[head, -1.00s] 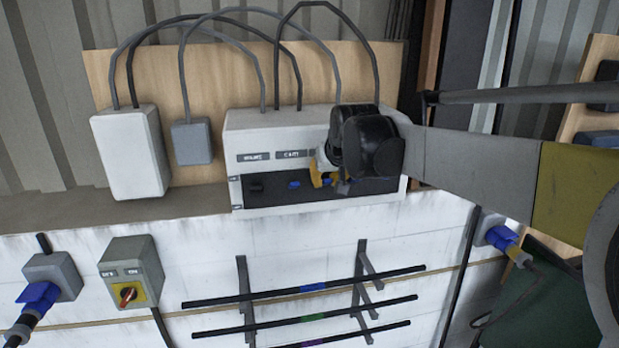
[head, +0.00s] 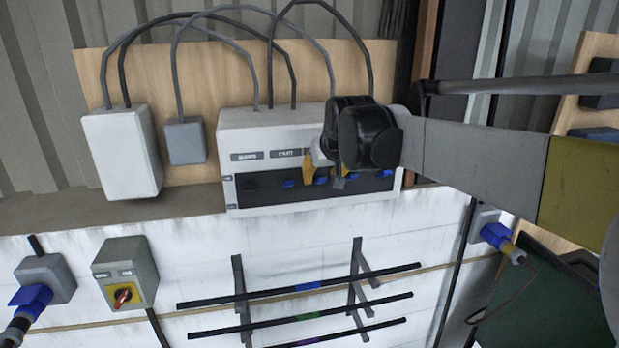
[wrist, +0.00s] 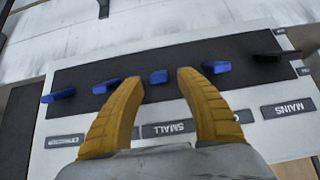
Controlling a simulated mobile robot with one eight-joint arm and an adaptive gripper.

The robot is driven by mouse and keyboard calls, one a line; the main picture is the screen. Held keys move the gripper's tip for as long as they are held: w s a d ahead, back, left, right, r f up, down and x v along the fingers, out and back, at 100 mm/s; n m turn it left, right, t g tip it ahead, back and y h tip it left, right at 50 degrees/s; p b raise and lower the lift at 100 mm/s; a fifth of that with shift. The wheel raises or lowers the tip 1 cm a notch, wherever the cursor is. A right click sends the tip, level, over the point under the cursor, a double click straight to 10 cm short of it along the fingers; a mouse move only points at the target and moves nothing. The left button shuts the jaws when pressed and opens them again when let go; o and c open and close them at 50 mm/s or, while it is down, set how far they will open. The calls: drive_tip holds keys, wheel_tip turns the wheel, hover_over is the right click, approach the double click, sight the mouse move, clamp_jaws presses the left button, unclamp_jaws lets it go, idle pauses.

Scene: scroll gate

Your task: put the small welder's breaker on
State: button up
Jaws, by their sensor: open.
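The breaker panel (head: 228,190) is a white box with a dark strip of levers, mounted against the wooden board. My gripper (head: 323,183) is in front of the strip with its yellow fingers open. In the wrist view, upside down, the small welder's breaker lever (wrist: 158,76) is blue. It lies between my two fingertips (wrist: 159,79), with a gap on each side. I cannot tell whether the lever is on or off.
Other blue levers (wrist: 216,67) (wrist: 110,85) sit close outside each finger. A black lever (wrist: 268,56) is by the label "MAINS" (wrist: 288,108). A red-yellow switch box (head: 125,292) and rod rack (head: 303,288) are on the wall below.

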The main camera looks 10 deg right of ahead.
drive_tip(key=v, duration=1)
drive_tip(key=shift+s+r, duration=0.2)
drive_tip(key=shift+r, duration=0.05)
drive_tip(key=shift+f, duration=0.1)
